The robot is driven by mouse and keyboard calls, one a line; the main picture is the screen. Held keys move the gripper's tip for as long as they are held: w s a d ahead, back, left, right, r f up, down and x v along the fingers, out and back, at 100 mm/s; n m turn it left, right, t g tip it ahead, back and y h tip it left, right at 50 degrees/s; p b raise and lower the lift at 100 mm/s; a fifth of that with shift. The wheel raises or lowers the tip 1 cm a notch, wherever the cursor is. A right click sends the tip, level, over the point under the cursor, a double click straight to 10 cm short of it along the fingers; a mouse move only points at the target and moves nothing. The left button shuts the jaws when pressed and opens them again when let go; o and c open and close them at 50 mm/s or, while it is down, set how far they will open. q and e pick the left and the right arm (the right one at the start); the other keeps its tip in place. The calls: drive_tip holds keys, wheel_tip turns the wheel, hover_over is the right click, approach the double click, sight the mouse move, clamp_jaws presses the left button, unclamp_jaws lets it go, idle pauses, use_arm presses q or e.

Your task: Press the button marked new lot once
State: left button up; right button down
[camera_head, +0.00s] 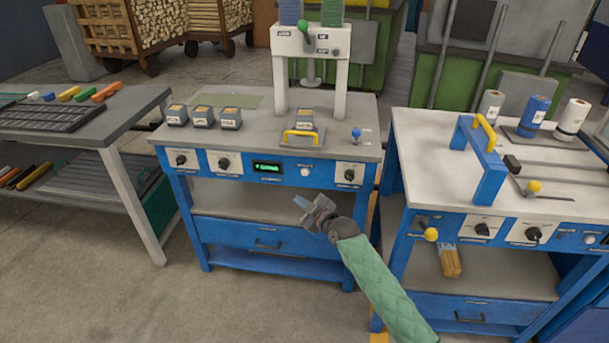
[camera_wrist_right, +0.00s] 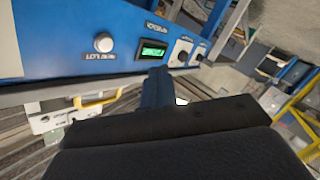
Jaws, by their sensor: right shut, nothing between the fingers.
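The new lot button is a small round white button (camera_head: 306,171) on the blue front panel of the middle bench, right of a green-lit display (camera_head: 267,167). In the right wrist view the button (camera_wrist_right: 104,42) shows large at the upper left, its label upside down beside it. My right gripper (camera_head: 300,202) is shut and empty, in front of the bench and apparently below the button. In the right wrist view its blue fingers (camera_wrist_right: 158,88) point towards the panel, offset from the button. I see no contact with it. My left gripper is out of view.
Rotary knobs (camera_head: 350,176) sit on the same panel. A yellow-handled fixture (camera_head: 301,137), small labelled boxes (camera_head: 203,117) and a blue-topped knob (camera_head: 356,134) stand on the bench top. Another bench (camera_head: 440,125) stands at the right. Open floor lies in front.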

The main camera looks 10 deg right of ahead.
sight(305, 173)
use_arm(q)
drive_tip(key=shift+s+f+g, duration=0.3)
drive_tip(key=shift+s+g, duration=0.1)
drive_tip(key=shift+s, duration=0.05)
use_arm(e)
drive_tip(key=n, duration=0.1)
drive_tip(key=r+n, duration=0.1)
drive_tip(key=shift+w+d+n+t, duration=0.1)
drive_tip(key=shift+n+t, duration=0.2)
drive_tip(key=shift+n, duration=0.1)
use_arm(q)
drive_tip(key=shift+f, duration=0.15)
